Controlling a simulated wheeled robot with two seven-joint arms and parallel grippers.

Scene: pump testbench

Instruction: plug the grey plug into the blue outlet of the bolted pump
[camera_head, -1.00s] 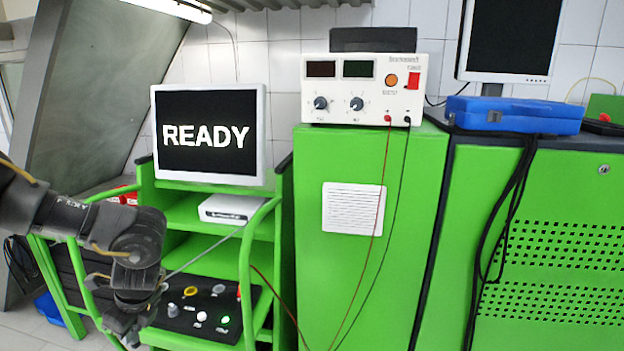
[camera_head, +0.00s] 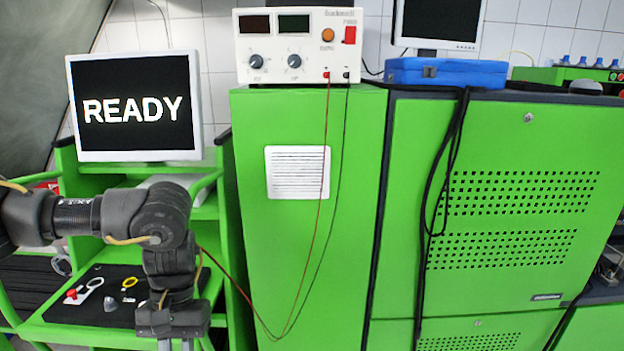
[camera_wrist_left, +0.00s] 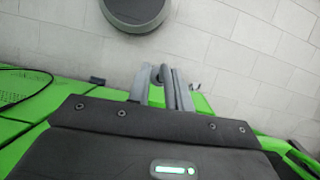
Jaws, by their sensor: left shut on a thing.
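My left gripper (camera_head: 176,345) points down at the lower left of the head view, in front of the green cart; its fingertips are cut off by the bottom edge. In the left wrist view my left gripper (camera_wrist_left: 163,76) has its fingers close together on a small grey piece, the grey plug (camera_wrist_left: 165,74), mostly hidden between them. Neither the bolted pump nor its blue outlet can be made out. My right gripper is in neither view.
A green cart carries a READY screen (camera_head: 133,107) and a black control panel (camera_head: 103,296). A green cabinet (camera_head: 290,240) bears a white power supply (camera_head: 300,45) with hanging cables. A blue case (camera_head: 445,72) lies on the cabinet at right. Small blue-topped parts (camera_head: 582,61) stand far right.

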